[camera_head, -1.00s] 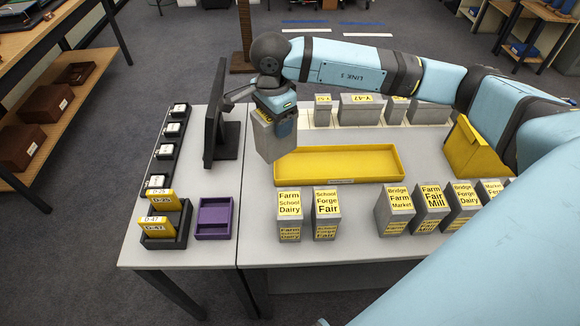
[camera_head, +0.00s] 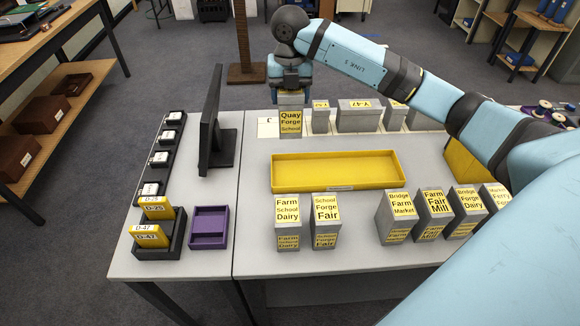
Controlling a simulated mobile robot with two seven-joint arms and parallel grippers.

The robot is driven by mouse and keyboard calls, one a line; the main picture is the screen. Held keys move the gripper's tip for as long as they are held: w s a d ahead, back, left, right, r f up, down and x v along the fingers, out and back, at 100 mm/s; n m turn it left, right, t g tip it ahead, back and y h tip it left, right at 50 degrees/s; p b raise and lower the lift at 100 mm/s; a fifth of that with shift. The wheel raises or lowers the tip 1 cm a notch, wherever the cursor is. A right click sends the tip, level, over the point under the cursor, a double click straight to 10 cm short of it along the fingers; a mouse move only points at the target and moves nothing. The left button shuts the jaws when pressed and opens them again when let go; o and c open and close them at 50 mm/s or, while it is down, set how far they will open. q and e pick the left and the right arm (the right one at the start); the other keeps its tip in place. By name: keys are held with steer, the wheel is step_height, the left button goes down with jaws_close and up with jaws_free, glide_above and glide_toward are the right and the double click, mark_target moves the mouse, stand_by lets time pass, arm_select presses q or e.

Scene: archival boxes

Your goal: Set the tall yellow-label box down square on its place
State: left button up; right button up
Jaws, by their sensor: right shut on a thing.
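My right gripper (camera_head: 290,88) is shut on the top of a tall grey box with a yellow label reading "Quay Forge School" (camera_head: 290,122). The box is upright, label facing me, at the left end of the back row on the table. It is over the white marked strip (camera_head: 267,128), where a letter "C" shows just left of it. I cannot tell whether its base touches the strip or hangs slightly above it. The gripper's fingers are mostly hidden by the wrist and the box top. My left gripper is not in view.
A small grey box (camera_head: 320,118) stands close right of the held box, then a wider "Y-47" box (camera_head: 358,117). An empty yellow tray (camera_head: 337,184) lies in front. Several labelled boxes line the front. A black monitor (camera_head: 214,125) stands to the left.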

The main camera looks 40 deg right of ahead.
step_height(320, 180, down, 19)
steer(key=shift+p, duration=0.35)
steer(key=shift+f, duration=0.1)
steer(key=o, duration=1.2)
steer(key=shift+c, duration=0.2)
